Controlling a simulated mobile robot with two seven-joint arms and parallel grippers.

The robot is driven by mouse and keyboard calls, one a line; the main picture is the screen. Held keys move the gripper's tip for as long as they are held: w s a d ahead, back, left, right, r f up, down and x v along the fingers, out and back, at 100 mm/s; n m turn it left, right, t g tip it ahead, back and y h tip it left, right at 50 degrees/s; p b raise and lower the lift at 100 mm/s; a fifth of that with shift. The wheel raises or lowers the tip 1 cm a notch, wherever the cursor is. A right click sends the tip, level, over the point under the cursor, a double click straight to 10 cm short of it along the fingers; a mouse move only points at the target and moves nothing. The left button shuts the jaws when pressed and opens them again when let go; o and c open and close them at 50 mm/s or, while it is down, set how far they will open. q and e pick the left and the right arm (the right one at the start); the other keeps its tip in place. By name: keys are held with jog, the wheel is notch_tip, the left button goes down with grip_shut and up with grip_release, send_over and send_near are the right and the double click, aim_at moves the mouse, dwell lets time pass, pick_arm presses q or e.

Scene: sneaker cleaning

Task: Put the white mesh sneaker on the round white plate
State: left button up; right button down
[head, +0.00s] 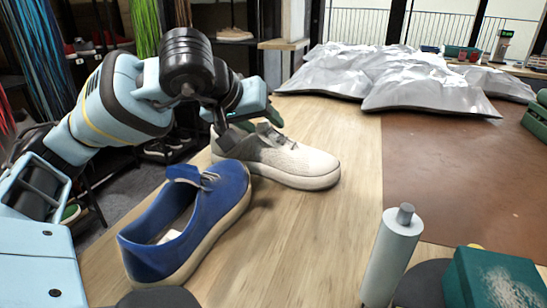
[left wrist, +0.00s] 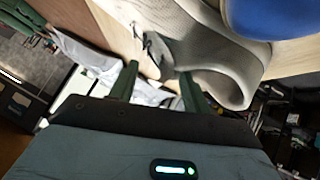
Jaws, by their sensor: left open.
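The white mesh sneaker (head: 295,162) lies on the wooden table with its toe toward the right and its grey heel toward the left. My left gripper (head: 247,121) is open, close above its opening. In the left wrist view, the gripper's green fingers (left wrist: 159,70) are spread apart at the sneaker's (left wrist: 212,45) tongue and collar. Whether they touch it is unclear. A blue sneaker (head: 217,193) lies in front of the white one, its toe end near it. I see no round white plate. My right gripper is not in view.
A white cylinder bottle (head: 392,255) and a green box (head: 492,280) stand at the front right. Crumpled silver-white bags (head: 400,78) lie at the back. A brown mat (head: 460,165) covers the right side, mostly clear. Bare wood (head: 310,235) lies right of the blue sneaker.

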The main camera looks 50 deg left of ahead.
pick_arm(q)
jog(key=shift+c, duration=0.5)
grip_shut()
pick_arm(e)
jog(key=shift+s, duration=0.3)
pick_arm(q)
jog(key=shift+r, duration=0.1)
